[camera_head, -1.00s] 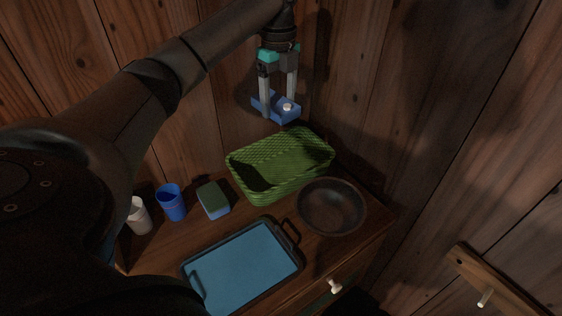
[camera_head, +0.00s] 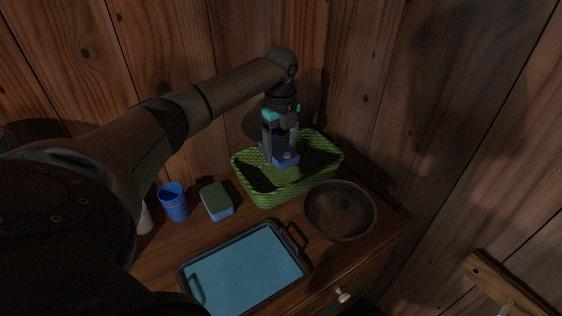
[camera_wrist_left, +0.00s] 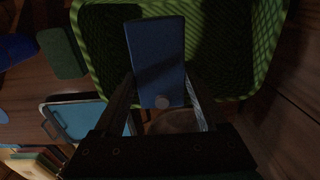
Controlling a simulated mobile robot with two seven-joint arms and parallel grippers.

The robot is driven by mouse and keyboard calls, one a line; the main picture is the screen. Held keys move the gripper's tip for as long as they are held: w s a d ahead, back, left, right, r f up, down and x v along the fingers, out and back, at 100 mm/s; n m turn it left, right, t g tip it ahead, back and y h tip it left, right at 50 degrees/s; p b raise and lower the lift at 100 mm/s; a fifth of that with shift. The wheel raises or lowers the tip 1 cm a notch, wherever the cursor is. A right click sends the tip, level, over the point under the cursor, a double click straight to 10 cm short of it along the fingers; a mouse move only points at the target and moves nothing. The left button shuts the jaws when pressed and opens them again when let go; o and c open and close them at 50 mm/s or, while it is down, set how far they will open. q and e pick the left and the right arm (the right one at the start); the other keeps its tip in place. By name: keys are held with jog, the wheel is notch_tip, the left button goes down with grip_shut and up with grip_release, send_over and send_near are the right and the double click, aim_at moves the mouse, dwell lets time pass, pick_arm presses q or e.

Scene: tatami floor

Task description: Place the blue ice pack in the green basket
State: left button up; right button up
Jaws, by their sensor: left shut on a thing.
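The blue ice pack (camera_head: 284,155) is a flat block with a small white cap. My left gripper (camera_head: 281,158) is shut on it and points down. The green basket (camera_head: 268,197) stands at the back of the wooden cabinet top. In the head view the ice pack shows at the basket's opening, inside its rim outline. In the left wrist view the ice pack (camera_wrist_left: 156,55) lies between the fingers of my left gripper (camera_wrist_left: 160,100), with the green basket (camera_wrist_left: 98,60) behind it. I cannot tell whether the pack touches the basket floor. My right gripper is not in view.
A dark round bowl (camera_head: 340,211) stands close to the basket's right front. A blue tray (camera_head: 245,270) lies in front. A green-and-blue sponge (camera_head: 217,201), a blue cup (camera_head: 173,202) and a partly hidden white cup (camera_head: 145,220) stand to the left. Wooden walls rise behind.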

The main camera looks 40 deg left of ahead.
pick_arm(q)
notch_tip(320, 180, down, 5)
jog(key=shift+f+b, duration=0.15)
jog(key=shift+b, duration=0.55)
jog(key=shift+f, duration=0.15)
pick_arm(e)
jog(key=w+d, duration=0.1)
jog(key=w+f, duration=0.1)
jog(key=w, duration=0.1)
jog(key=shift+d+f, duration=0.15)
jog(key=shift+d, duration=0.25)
pick_arm(q)
jog(key=shift+f, duration=0.1)
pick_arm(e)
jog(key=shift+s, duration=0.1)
pick_arm(q)
jog(key=shift+f, duration=0.55)
jog(key=o, duration=1.5)
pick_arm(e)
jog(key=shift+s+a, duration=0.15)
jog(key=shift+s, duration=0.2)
